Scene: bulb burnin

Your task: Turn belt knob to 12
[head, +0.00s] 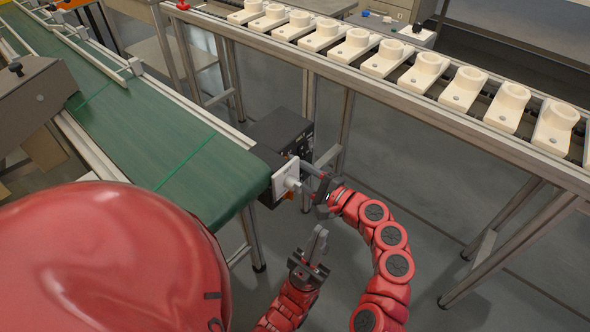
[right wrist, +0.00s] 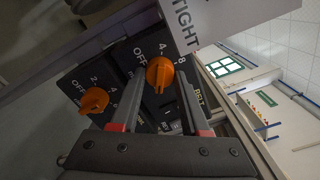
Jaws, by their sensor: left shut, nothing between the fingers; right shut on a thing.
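In the right wrist view, an orange belt knob (right wrist: 160,74) sits on a dark panel (right wrist: 72,78) with the marks OFF, 4 and 8 around it. My right gripper (right wrist: 158,84) has one finger on each side of this knob and is shut on it. I cannot tell exactly which mark the knob points to. Its lower marks are hidden by the fingers. In the head view my right gripper (head: 309,171) is at the end of the green conveyor (head: 165,150). My left gripper (head: 317,242) is shut and empty, below and apart from the panel.
A second orange knob (right wrist: 93,100) with its own OFF, 2, 4 and 6 marks sits left of the gripped one. A white plate (right wrist: 205,18) reading TIGHT is close above. A rail (head: 440,115) with several cream holders runs along the right. Open floor lies between.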

